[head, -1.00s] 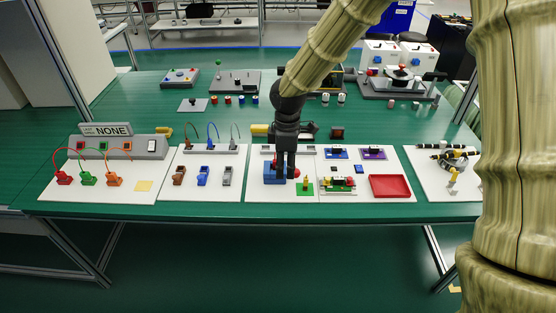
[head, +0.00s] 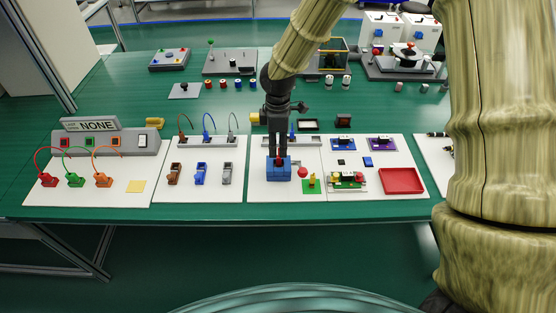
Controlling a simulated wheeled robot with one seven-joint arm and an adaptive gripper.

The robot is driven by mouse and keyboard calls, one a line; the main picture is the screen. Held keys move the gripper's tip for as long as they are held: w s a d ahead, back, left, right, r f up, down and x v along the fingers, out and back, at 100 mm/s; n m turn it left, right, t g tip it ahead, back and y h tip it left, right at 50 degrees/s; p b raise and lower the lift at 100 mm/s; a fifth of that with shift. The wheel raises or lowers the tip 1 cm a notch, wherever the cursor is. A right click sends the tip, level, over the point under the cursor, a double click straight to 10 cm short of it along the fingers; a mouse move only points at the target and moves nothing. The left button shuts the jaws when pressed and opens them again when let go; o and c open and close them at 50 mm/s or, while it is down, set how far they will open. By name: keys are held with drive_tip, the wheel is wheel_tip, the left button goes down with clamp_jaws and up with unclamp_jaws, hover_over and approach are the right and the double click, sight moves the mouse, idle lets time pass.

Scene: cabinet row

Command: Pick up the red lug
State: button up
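A red lug (head: 46,180) with a red wire arching from it stands at the left end of the left white board, beside a green lug (head: 75,180) and an orange lug (head: 103,180). My gripper (head: 279,151) is far to the right of it, pointing down behind or above a blue block (head: 279,173). A small red spot shows at the top of the block, near the fingertips; I cannot tell what it belongs to. The fingers are dark and small, so their opening is unclear.
Brown, blue and grey clips (head: 201,173) stand on the second board. A red tray (head: 401,180) lies at right. A red round part (head: 303,172) sits beside the blue block. Green table (head: 230,210) shows bare along the front.

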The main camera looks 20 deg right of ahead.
sight(278, 156)
drive_tip(key=shift+w+f+p, duration=0.15)
drive_tip(key=shift+f+p, duration=0.25)
drive_tip(key=shift+f, duration=1.2)
drive_tip(key=shift+w+f+p, duration=0.1)
drive_tip(key=shift+f+p, duration=0.3)
drive_tip(key=shift+f, duration=1.2)
clamp_jaws()
